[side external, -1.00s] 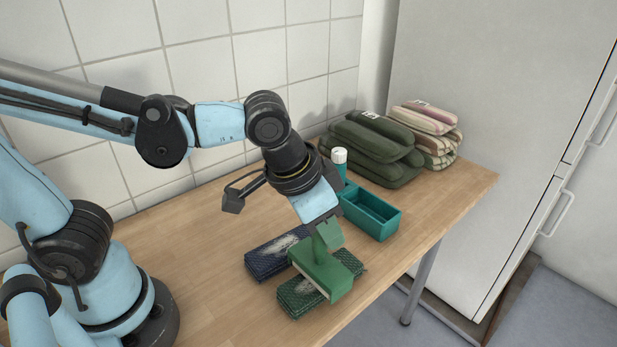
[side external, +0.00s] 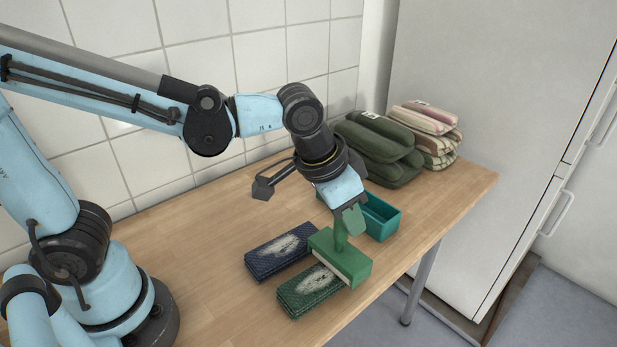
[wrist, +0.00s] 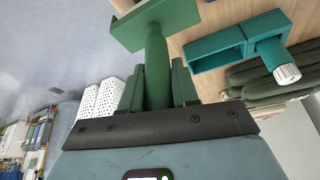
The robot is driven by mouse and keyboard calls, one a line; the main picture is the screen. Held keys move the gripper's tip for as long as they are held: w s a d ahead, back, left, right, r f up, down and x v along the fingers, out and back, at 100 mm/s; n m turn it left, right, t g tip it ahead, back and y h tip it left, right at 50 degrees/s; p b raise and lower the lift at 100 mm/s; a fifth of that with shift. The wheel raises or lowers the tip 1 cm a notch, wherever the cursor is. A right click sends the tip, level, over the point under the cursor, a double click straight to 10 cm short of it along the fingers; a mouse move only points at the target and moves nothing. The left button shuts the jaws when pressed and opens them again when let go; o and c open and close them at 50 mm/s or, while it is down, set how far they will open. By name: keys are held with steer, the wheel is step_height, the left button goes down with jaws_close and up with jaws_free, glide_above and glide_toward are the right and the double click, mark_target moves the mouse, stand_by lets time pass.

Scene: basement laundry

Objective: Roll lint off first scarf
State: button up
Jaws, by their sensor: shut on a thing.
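My gripper (side external: 349,218) is shut on the handle of a green lint roller (side external: 341,257); the wrist view shows the fingers (wrist: 157,88) on both sides of the roller's handle (wrist: 157,66). The roller head is over the right end of a folded dark green scarf (side external: 300,297); I cannot tell whether it touches. A pale lint patch shows on this scarf, partly hidden by the head. A folded navy scarf (side external: 270,258) lies beside it, with a pale lint patch too.
A teal tray (side external: 385,222) stands behind the roller. A teal bottle with a white cap (wrist: 287,74) shows in the wrist view. Folded olive textiles (side external: 375,155) and a striped stack (side external: 432,130) are at the back. The table's right edge is close.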

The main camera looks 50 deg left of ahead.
steer(key=shift+s, duration=4.6)
steer(key=shift+w+a, duration=0.5)
steer(key=shift+w, duration=5.4)
steer(key=shift+s, duration=5.8)
step_height(320, 180, up, 8)
steer(key=shift+a, duration=0.35)
